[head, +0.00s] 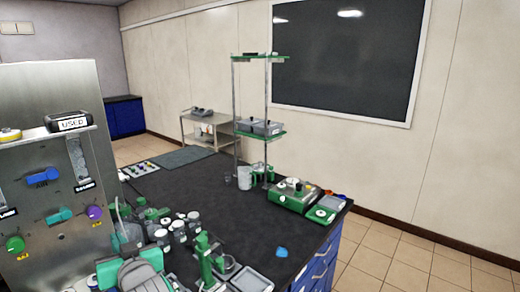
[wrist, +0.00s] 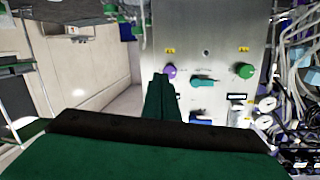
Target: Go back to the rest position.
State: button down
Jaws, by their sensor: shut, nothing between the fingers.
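My gripper (wrist: 162,82) shows in the wrist view as dark green fingers closed together, with nothing held. Its tips appear in front of the steel control panel (wrist: 219,45), apart from the knobs as far as I can tell. That panel carries a purple knob (wrist: 169,71), a teal knob (wrist: 203,81) and a green knob (wrist: 246,71). In the head view the steel cabinet (head: 40,100) stands at the left. I cannot make out the fingers in the head view.
Bottles (head: 179,229) and green lab equipment crowd the near bench. The dark bench top (head: 190,185) is mostly bare farther back. A two-level shelf stand (head: 234,95) and a green-based instrument (head: 290,197) stand at its right. Tubing (wrist: 295,75) clutters the wrist view's right. Tiled floor (head: 400,260) is clear.

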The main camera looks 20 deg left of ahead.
jog(key=w+d+f+m+t+h, duration=0.2)
jog(key=d+f+m+t, duration=0.15)
jog(key=d+f, duration=0.7)
jog(key=w+d+f+m+t+h, duration=0.2)
jog(key=d+f+m, duration=0.2)
jog(key=d+f, duration=0.65)
jog(key=s+d+f+m+t+h, duration=0.1)
jog(key=s+d+f+h, duration=0.1)
jog(key=s+d+f, duration=0.45)
jog(key=s+d+f+m+t+h, duration=0.1)
jog(key=d+f+m+t+h, duration=0.15)
jog(key=d, duration=0.65)
jog(key=s+d+f+h, duration=0.1)
jog(key=s+d+h, duration=0.5)
jog(key=s+d, duration=1.1)
jog(key=s, duration=0.3)
jog(key=shift+s+g, duration=0.3)
jog(key=shift+a, duration=0.15)
